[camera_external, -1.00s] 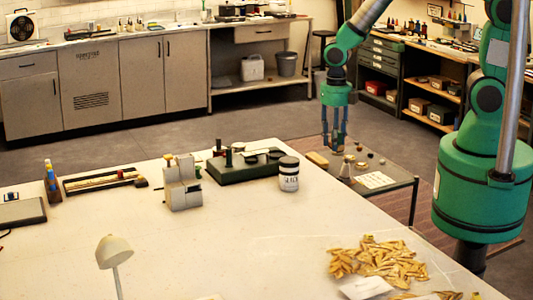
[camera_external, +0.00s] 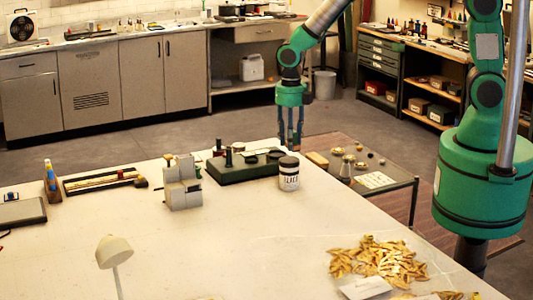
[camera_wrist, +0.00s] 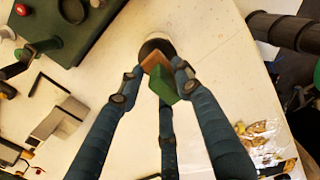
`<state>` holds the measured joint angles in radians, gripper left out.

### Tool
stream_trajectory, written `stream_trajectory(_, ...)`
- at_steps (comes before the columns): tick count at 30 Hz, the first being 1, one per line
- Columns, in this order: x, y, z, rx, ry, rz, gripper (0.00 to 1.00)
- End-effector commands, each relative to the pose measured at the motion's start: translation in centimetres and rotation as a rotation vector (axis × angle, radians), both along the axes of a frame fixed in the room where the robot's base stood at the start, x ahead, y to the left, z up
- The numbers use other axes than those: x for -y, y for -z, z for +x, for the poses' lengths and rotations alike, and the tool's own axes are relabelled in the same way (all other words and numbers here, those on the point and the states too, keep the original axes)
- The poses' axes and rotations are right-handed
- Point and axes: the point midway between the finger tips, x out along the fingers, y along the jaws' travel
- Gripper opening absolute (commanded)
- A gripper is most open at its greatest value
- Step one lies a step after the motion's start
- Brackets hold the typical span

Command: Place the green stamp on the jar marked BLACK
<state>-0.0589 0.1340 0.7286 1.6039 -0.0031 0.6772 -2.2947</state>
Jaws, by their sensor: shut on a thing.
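My gripper (camera_external: 290,143) has swung to the jar and hangs pointing down, its fingertips just above or behind the lid. In the wrist view its fingers (camera_wrist: 156,82) are shut on the green stamp (camera_wrist: 165,88), a small block with a green part and a brown part. The jar (camera_external: 288,179) is white with a dark lid and dark lettering that I read only in part. In the wrist view its dark lid (camera_wrist: 157,41) shows just beyond the stamp, partly covered by it. I cannot tell the height gap between them. The stamp is not distinct in the external view.
A dark green board (camera_external: 232,175) with stamps and round pads stands left of the jar. A grey stepped block (camera_external: 183,194) is farther left. Gold leaf-shaped pieces (camera_external: 390,262) lie at the front right. A side table (camera_external: 398,190) with small items stands behind right.

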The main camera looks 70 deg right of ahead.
Motion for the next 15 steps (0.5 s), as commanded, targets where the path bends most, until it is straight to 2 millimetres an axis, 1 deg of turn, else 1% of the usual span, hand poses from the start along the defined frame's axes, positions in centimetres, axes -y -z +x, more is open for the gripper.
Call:
stream_trajectory(1,-0.01,0.0,0.44,0.0,0.0,0.0,0.07)
stream_trajectory(5,-0.06,0.1,0.96,0.0,0.0,0.0,0.07)
stream_trajectory(15,-0.06,0.17,0.99,0.0,0.0,0.0,0.07)
